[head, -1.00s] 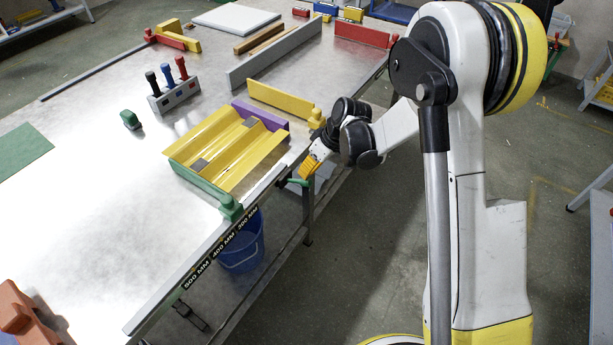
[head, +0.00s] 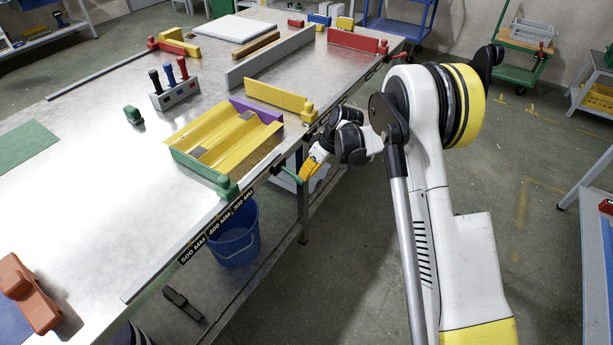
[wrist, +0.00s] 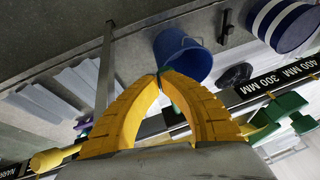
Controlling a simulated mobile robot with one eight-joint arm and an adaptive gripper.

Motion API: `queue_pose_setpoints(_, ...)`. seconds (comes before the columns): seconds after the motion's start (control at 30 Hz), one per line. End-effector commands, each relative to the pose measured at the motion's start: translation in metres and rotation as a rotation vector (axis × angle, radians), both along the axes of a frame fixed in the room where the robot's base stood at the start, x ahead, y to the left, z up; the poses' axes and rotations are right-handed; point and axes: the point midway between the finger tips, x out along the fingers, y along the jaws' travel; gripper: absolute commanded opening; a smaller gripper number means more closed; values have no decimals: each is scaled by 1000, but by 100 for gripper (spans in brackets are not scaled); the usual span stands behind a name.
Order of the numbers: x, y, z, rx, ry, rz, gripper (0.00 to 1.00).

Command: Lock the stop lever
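The stop lever is a thin green handle (head: 289,177) below the rail at the table's front edge, beside the sheet. My gripper (head: 306,173), with yellow ribbed fingers, is at the lever's outer end. In the wrist view my gripper's fingertips (wrist: 161,73) come nearly together, with a dark green strip, apparently the lever (wrist: 168,88), between them. Much of the lever is hidden by the fingers. A green stop block (head: 226,187) sits on the rail at the sheet's near corner. The yellow corrugated sheet (head: 205,135) lies on the table between green and purple bars.
The rail (head: 165,255) with millimetre labels (head: 218,227) runs along the table edge. A blue bucket (head: 236,240) stands under the table. A yellow bar (head: 277,95) with a stop lies behind the sheet. The floor right of the table is mostly open.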

Motion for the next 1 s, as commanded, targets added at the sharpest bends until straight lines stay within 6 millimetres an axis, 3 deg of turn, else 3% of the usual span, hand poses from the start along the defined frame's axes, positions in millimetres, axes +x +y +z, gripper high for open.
queue_pose_setpoints(0.17,1,0,-10,0,0,0,0)
queue_pose_setpoints(1.0,1,0,8,0,0,0,0)
